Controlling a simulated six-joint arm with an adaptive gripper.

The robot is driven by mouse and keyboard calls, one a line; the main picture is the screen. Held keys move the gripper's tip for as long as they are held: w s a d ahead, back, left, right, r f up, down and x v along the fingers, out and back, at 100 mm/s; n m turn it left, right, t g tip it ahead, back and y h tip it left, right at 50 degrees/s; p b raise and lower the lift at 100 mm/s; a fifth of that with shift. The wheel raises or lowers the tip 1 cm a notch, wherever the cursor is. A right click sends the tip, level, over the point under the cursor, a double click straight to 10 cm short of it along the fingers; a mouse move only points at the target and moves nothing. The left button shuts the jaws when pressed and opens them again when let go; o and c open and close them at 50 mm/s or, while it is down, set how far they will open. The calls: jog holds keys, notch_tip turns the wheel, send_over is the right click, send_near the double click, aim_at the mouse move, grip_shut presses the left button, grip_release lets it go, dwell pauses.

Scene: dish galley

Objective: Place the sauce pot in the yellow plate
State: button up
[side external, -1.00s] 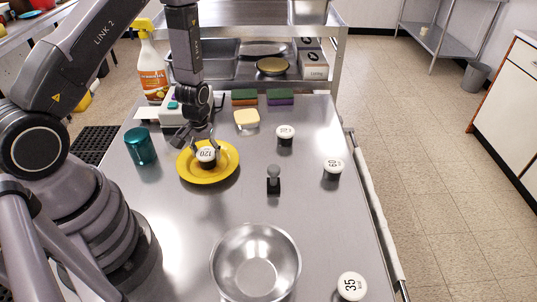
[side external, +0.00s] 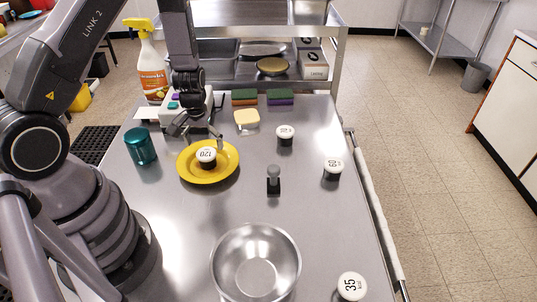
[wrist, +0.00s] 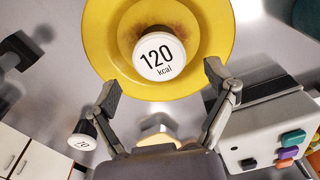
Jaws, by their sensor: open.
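A sauce pot (side external: 206,155) with a white lid marked 120 stands upright in the yellow plate (side external: 185,172). In the wrist view the lid (wrist: 159,52) reads 120 kcal, and the yellow plate (wrist: 212,28) shows around it. My gripper (side external: 196,134) is open and empty. It is above and slightly behind the plate, with its fingers apart from the pot. The pot's dark lower body is partly hidden under its lid.
Other white-lidded pots stand at the back (side external: 285,132), right (side external: 333,167) and front (side external: 351,286). A teal cup (side external: 141,147) is left of the plate. Sponges (side external: 245,97) lie behind.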

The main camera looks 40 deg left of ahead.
jog(key=d+r+m+t+h, duration=0.1)
jog(key=d+r+m, duration=0.15)
jog(key=r, duration=0.85)
jog(key=d+r+m+t, duration=0.1)
jog(key=d+r+t, duration=0.15)
jog(key=r, duration=0.75)
jog(key=s+d+r+m+t, duration=0.1)
jog(key=s+d+r+m, duration=0.1)
jog(key=s+r, duration=1.1)
jog(key=s+m, duration=0.1)
jog(key=s, duration=0.3)
jog(key=shift+s+r+y, duration=0.15)
jog(key=shift+r+y, duration=0.15)
jog(key=shift+r, duration=0.05)
